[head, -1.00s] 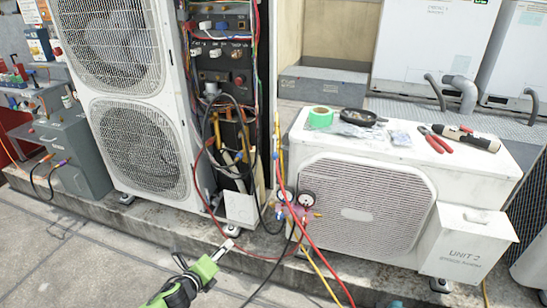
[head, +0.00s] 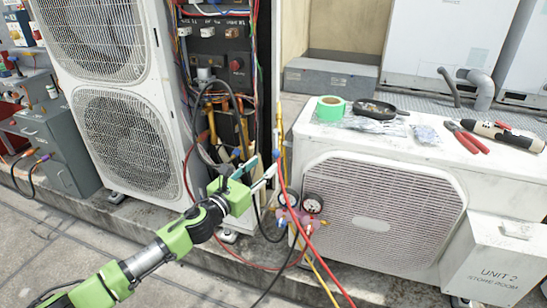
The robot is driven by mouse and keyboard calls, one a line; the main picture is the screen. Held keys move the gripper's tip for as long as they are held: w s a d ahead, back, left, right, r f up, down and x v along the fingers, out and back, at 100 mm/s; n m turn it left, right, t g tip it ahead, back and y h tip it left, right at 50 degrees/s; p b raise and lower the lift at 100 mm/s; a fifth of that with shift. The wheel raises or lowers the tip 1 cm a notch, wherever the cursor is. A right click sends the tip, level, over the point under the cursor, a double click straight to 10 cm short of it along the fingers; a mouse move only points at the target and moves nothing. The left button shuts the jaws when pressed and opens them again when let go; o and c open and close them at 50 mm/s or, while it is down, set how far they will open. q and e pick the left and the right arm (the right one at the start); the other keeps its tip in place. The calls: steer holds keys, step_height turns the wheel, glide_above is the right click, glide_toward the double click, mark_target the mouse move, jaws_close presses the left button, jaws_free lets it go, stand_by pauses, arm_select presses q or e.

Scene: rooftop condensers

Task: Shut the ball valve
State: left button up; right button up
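My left gripper (head: 263,170) reaches in from the lower left, in front of the open service bay (head: 222,75) of the tall condenser. Its two pale fingers point up and right and stand apart, with nothing visible held between them. Copper-coloured pipes and black hoses lie just behind and above the fingers. A small blue-teal piece (head: 277,154) shows by the hoses near the fingertips; I cannot tell if it belongs to the ball valve. The valve is not clearly made out, and the gripper hides part of the lower bay. My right gripper is out of view.
A gauge manifold (head: 291,216) with red, yellow and black hoses hangs right of the gripper, before the low white unit (head: 330,140). Green tape (head: 330,108), a pan and red-handled pliers (head: 467,137) lie on that unit. The tall condenser (head: 120,135) stands left.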

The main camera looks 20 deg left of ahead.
mark_target(273, 156)
arm_select(q)
steer(key=x, duration=0.5)
steer(key=shift+w+d+b, duration=0.15)
steer(key=shift+w+b, duration=0.15)
steer(key=shift+w, duration=0.1)
steer(key=shift+w+d, duration=0.1)
steer(key=shift+w, duration=0.4)
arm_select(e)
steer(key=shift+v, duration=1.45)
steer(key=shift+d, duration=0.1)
arm_select(q)
jaws_close()
